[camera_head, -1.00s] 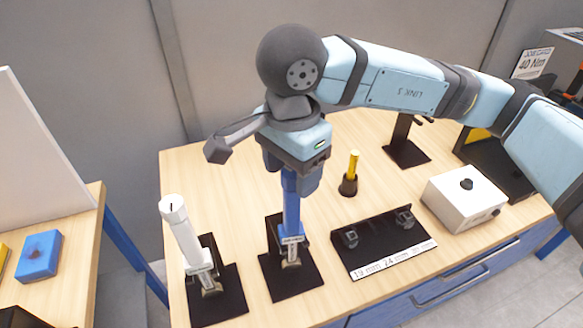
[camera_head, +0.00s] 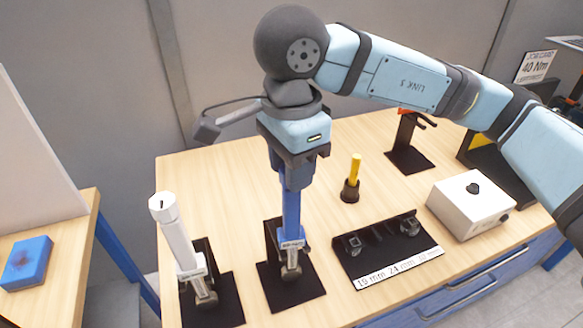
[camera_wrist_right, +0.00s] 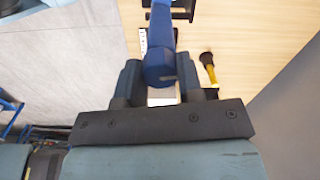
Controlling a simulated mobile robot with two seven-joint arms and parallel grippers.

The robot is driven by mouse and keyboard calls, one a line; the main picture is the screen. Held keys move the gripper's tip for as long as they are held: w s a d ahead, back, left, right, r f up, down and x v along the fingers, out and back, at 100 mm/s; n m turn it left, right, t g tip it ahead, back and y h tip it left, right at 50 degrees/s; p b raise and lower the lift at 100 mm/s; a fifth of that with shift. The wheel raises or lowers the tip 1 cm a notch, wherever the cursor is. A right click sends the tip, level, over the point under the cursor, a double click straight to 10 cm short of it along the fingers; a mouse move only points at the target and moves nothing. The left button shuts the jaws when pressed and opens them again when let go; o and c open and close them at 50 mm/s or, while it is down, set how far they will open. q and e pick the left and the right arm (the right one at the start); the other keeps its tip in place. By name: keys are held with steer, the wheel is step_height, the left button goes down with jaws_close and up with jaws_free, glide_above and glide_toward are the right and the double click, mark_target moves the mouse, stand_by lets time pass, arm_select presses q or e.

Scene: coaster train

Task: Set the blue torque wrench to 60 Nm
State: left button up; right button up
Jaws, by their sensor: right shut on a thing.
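The blue torque wrench (camera_head: 291,216) stands upright in a black stand (camera_head: 311,279) on the wooden table. A small label sits low on its body. My right gripper (camera_head: 291,178) comes from above and is shut on the wrench's upper end. In the right wrist view the blue handle (camera_wrist_right: 160,62) stands between the two fingers of the gripper (camera_wrist_right: 156,85), with a dark mark on its end. The setting on the wrench cannot be read. My left gripper is not in view.
A white torque wrench (camera_head: 175,235) stands in its stand to the left. A socket tray (camera_head: 362,264) with a size label, a yellow-handled tool (camera_head: 354,170) and a white box with a knob (camera_head: 470,204) lie to the right. A card reading 40 Nm (camera_head: 535,66) stands at the back right.

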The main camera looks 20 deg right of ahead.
steer(key=o, duration=0.9)
steer(key=shift+r, duration=0.15)
step_height(320, 180, up, 14)
steer(key=shift+f, duration=0.2)
steer(key=shift+s, duration=0.1)
